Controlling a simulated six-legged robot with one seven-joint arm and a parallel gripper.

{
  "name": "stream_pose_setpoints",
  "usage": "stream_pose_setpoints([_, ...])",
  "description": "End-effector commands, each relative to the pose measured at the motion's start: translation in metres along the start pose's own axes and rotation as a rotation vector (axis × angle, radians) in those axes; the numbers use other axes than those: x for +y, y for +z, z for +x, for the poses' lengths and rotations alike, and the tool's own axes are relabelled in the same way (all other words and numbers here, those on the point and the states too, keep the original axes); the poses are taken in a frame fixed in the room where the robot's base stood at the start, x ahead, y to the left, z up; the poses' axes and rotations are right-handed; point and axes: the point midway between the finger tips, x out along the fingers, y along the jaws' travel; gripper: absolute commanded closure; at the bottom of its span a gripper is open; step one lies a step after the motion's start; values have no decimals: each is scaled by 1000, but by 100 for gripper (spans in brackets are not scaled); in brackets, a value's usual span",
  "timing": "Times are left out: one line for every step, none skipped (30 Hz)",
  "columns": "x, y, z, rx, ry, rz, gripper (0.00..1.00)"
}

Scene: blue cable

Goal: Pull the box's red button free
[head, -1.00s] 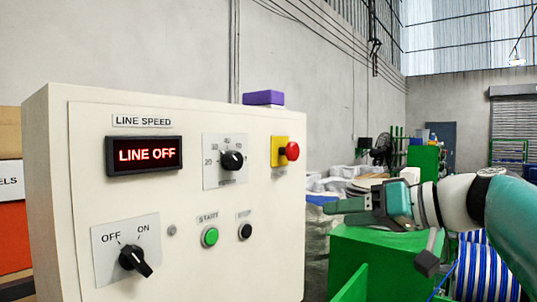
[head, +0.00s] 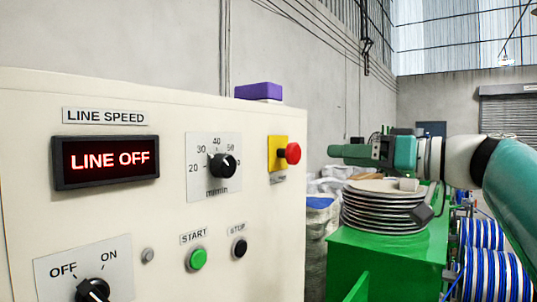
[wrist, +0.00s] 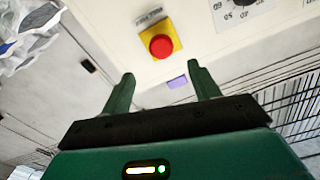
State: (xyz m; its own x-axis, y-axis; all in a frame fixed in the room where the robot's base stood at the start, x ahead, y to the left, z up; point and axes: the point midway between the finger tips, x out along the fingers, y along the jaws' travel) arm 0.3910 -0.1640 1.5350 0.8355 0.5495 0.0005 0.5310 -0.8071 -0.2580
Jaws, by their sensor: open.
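The box (head: 120,240) is a cream control panel filling the left of the head view. Its red button (head: 293,153) is a mushroom head on a yellow plate (head: 277,153) near the panel's right edge. In the wrist view the red button (wrist: 161,46) sits beyond the fingertips, roughly between their lines. My gripper (head: 332,151) points left toward the button at about its height, apart from it. In the wrist view my gripper (wrist: 160,78) has its two green fingers spread with nothing between them.
The display (head: 105,160) reads LINE OFF. A speed dial (head: 222,166), green START button (head: 198,259) and black STOP button (head: 239,247) share the panel. A purple block (head: 259,91) lies on top. A green stand (head: 385,265) with stacked discs (head: 385,215) is below my arm.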

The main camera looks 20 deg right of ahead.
Motion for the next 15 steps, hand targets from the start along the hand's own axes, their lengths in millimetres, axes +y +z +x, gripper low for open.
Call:
stream_pose_setpoints([-1,1,10,-3,-4,2,39])
stream_pose_setpoints([0,1,16,-3,-3,2,39])
stream_pose_setpoints([-1,1,24,-4,-4,1,39])
stream_pose_setpoints([0,1,30,-3,-3,1,39])
stream_pose_setpoints([-1,1,36,-3,-4,1,39])
stream_pose_setpoints([0,1,44,-3,-4,1,39])
stream_pose_setpoints([0,1,50,-3,-4,1,39])
stream_pose_setpoints([0,1,56,-3,-5,1,39])
stream_pose_setpoints([0,1,65,-3,-4,2,39])
stream_pose_setpoints([0,1,71,-4,-5,2,39])
stream_pose_setpoints([1,1,77,-4,-4,3,39])
stream_pose_setpoints([1,1,85,-4,-5,2,39])
stream_pose_setpoints([1,1,90,-3,-5,2,39])
stream_pose_setpoints([1,0,95,-2,-4,2,39])
stream_pose_setpoints([1,0,102,-3,-5,1,39])
